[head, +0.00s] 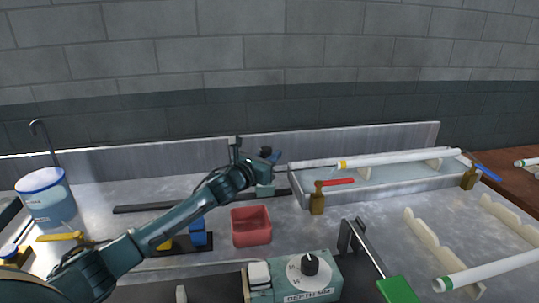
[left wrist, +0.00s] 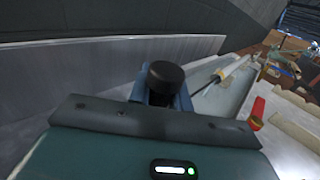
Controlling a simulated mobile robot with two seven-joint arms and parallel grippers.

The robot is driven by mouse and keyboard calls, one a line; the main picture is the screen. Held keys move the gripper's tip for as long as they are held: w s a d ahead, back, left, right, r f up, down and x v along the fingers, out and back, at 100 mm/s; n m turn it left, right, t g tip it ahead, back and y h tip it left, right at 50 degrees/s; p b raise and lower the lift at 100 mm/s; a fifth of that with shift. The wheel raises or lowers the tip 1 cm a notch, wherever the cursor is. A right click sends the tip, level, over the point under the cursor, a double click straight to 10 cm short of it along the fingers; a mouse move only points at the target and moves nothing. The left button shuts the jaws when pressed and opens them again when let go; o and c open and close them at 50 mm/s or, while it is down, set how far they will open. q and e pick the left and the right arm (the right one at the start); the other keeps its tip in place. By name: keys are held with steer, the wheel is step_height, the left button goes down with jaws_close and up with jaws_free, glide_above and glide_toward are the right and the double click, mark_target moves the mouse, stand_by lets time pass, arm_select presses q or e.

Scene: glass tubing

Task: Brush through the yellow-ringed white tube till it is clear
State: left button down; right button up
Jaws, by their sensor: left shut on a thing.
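The white tube with a yellow ring (head: 342,164) lies along a shallow metal trough (head: 377,191), its ringed end toward my left gripper; it also shows in the left wrist view (left wrist: 236,67). My left gripper (head: 264,178) is shut on the brush, whose blue handle (left wrist: 180,98) has a black end knob (left wrist: 165,77). The brush's thin rod (head: 308,167) runs from the gripper to the ringed end and lines up with the tube. The brush head is not visible, and I cannot see inside the tube. My right gripper is not in view.
A red-levered valve (head: 318,199) and a blue-levered valve (head: 470,178) stand at the trough's ends. A red bin (head: 251,227), a dial box (head: 312,272) and a water bucket (head: 47,200) stand nearby. A green-ringed tube (head: 490,269) rests on cream racks at right.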

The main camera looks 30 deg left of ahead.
arm_select(q)
steer(key=w+d, duration=0.1)
steer(key=d, duration=0.1)
steer(key=w+d+r, duration=0.1)
steer(key=w+d, duration=0.1)
steer(key=shift+w, duration=0.15)
steer(key=c, duration=1.4)
jaws_free()
steer(key=shift+o, duration=0.6)
steer(key=shift+f, duration=0.15)
steer(key=s+a, duration=0.1)
steer(key=s, duration=1.2)
steer(key=shift+s+a, duration=0.15)
steer(key=shift+a, duration=0.2)
